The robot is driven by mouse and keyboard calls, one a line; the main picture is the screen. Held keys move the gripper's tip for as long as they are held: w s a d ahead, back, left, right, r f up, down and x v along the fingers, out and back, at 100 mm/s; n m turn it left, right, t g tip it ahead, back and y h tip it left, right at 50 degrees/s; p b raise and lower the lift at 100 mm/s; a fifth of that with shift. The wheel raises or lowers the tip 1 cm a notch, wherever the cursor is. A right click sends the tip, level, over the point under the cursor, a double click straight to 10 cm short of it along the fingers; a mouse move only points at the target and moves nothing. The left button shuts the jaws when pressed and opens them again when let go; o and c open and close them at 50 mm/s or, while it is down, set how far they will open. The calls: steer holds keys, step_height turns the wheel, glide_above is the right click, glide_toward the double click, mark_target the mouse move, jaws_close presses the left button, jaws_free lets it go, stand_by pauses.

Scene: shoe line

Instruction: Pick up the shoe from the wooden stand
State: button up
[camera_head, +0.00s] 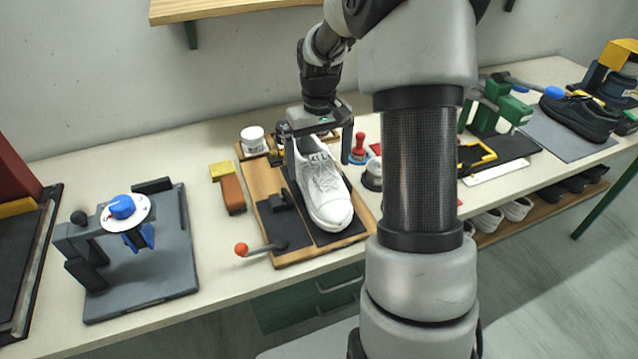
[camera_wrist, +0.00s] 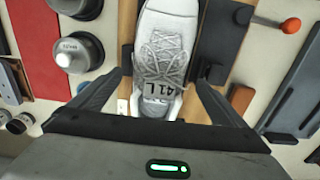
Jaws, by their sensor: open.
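A white lace-up shoe (camera_head: 325,190) sits on the wooden stand (camera_head: 292,262), toe toward the front edge of the bench. In the wrist view the shoe (camera_wrist: 168,55) lies toe up, with "41 L" marked near its tongue. My gripper (camera_head: 318,150) is at the heel end of the shoe, pointing down. Its two fingers (camera_wrist: 160,92) are apart, one on each side of the shoe's ankle part, with visible gaps in the wrist view. The heel is partly hidden by the gripper body. The stand (camera_wrist: 213,45) also shows beside the shoe in the wrist view.
A lever with an orange knob (camera_head: 241,249) sticks out at the stand's front left. A white jar (camera_head: 253,139), a red-handled stamp (camera_head: 358,150) and a brown-orange block (camera_head: 232,194) stand close by.

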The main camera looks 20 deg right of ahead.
step_height(320, 180, down, 3)
steer(key=shift+f, duration=0.2)
steer(key=shift+c, duration=0.5)
steer(key=shift+r, duration=0.1)
steer(key=c, duration=1.3)
